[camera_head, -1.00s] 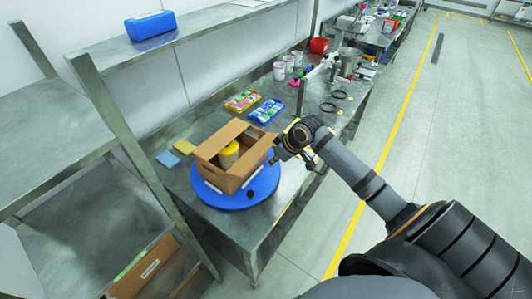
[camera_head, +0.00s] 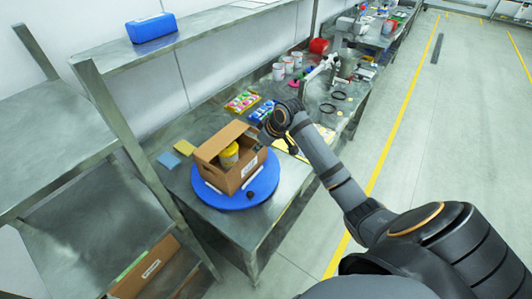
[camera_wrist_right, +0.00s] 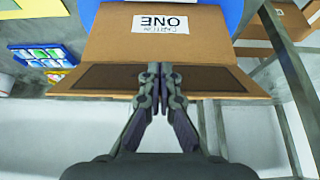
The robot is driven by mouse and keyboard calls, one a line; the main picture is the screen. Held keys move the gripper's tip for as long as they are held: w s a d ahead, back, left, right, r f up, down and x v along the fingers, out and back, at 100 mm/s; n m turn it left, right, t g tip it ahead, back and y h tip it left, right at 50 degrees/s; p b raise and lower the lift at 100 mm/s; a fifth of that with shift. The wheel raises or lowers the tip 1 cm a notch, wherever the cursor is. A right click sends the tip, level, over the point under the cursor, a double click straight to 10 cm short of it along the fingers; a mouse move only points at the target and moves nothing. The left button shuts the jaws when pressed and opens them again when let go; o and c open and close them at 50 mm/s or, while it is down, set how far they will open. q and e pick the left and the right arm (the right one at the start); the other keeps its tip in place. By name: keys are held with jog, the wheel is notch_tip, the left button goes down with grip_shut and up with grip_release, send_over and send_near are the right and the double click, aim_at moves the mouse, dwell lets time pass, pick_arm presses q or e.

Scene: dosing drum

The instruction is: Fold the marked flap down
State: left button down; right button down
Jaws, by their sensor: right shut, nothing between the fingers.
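An open brown cardboard box (camera_head: 212,173) stands on a round blue turntable (camera_head: 207,197) on the steel bench. A yellow container with a pale top (camera_head: 229,155) is inside it. The label side of the box shows in the right wrist view (camera_wrist_right: 215,25). There a brown flap (camera_wrist_right: 100,78) with a dark band lies across the box edge; I cannot tell its exact angle. My right gripper (camera_head: 267,132) is at the upper right of the box. In the right wrist view its fingertips (camera_wrist_right: 160,69) are together and empty, over the middle of the flap. My left gripper is out of view.
Colourful trays (camera_head: 243,101) lie behind the box. Blue and yellow pads (camera_head: 168,159) lie to its left. White cups (camera_head: 278,72) and a red bowl (camera_head: 319,45) stand farther back. A steel rack (camera_head: 120,140) stands at the left. The bench front left of the turntable is clear.

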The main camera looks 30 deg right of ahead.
jog(key=shift+w+a, duration=0.1)
jog(key=shift+w, duration=0.2)
jog(key=w+a, duration=0.3)
jog(key=w, duration=0.4)
jog(key=shift+w+b, duration=0.2)
jog(key=shift+b, duration=0.15)
dwell(0.3)
